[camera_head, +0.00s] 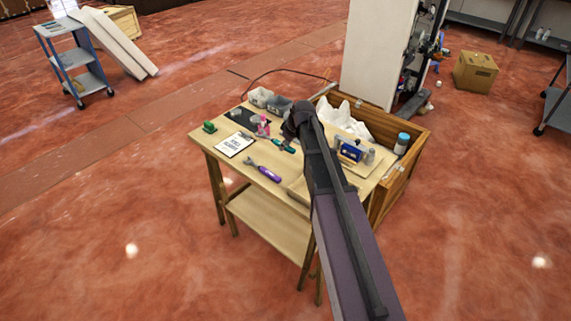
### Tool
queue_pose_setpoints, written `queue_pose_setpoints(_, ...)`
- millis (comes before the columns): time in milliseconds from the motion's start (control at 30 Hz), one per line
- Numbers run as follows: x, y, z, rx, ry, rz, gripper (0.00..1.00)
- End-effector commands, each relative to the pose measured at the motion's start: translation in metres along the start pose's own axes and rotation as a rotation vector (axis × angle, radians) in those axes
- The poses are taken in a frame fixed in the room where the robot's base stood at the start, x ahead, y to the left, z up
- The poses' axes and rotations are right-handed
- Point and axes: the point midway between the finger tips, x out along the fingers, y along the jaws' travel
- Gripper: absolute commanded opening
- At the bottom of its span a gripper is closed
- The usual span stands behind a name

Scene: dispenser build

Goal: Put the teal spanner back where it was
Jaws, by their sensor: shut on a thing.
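The teal spanner (284,146) shows as a small teal and dark shape over the middle of the wooden table (210,146), just below the end of my arm. My gripper (290,133) is shut on it, seen from behind and above. My wrist hides part of the grip and the fingertips are too small to make out. I cannot tell whether the spanner touches the tabletop. A purple spanner (263,173) lies near the table's front edge, apart from my gripper.
A white printed sheet (234,144), a pink bottle (263,126), a green item (209,127) and grey bins (261,97) are on the table. A blue device (351,151) stands right of my arm. A wooden crate (408,166) adjoins the table's right side.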

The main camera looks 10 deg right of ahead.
Motion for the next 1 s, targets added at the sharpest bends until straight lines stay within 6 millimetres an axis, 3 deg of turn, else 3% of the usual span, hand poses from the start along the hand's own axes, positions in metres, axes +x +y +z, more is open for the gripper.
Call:
queue_pose_setpoints(100, 0.017, 0.000, 0.007, 0.000, 0.000, 0.000, 0.00)
queue_pose_setpoints(400, 0.038, 0.000, 0.016, -0.001, 0.000, 0.000, 0.00)
queue_pose_setpoints(1000, 0.043, -0.001, 0.017, -0.002, 0.000, -0.001, 0.00)
